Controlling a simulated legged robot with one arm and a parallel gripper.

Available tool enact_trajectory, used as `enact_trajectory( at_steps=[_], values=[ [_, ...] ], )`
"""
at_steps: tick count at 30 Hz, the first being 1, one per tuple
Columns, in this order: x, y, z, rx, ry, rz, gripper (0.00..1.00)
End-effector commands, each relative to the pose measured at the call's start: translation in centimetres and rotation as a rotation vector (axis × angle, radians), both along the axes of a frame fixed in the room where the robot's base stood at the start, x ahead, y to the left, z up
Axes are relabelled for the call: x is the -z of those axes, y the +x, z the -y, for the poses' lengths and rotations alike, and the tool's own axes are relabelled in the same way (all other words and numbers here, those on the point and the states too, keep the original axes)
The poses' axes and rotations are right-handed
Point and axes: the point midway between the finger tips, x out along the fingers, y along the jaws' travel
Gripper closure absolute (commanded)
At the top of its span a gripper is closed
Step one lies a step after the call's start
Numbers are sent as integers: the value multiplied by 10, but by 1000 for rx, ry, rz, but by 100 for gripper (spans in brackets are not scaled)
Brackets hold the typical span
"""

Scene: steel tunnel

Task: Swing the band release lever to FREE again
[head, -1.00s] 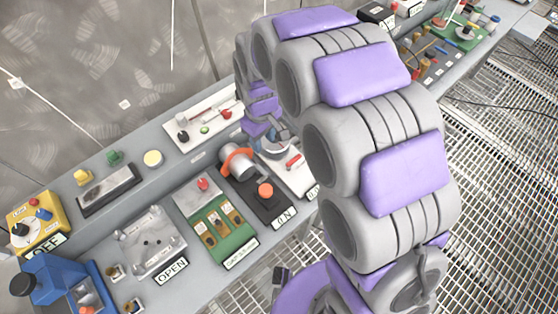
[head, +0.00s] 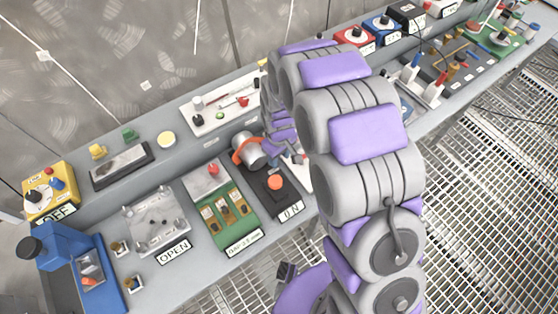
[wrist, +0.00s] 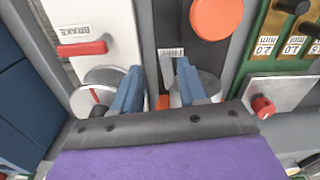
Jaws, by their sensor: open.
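A pale plate (wrist: 88,18) with an upside-down BRAKE label carries a red-handled lever (wrist: 82,48), which I take for the band release lever. Beside it a round metal drum (wrist: 92,92) has a red mark and a black knob. My gripper (wrist: 158,75) is open and empty in the wrist view. Its left finger overlaps the drum's edge; its right finger lies before a grey cylinder (wrist: 208,84). I cannot tell whether either touches. A small label (wrist: 171,53), hard to read, shows between the fingers. In the head view my arm hides my fingertips and most of the plate.
A dark plate (head: 265,192) with an orange knob (head: 275,182) and an orange-banded grey cylinder (head: 249,151) stand left of my arm. A green module (head: 226,212) and an OPEN-labelled plate (head: 155,222) follow further left. Open grating (head: 480,190) lies to the right.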

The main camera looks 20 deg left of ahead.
Motion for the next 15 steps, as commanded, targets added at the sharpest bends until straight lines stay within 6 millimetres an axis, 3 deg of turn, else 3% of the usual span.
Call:
enact_trajectory(
  at_steps=[6, 15],
  values=[
    [25, 0, -4, -1, -3, 1, 57],
    [27, 0, 3, -1, 4, 1, 57]
  ],
)
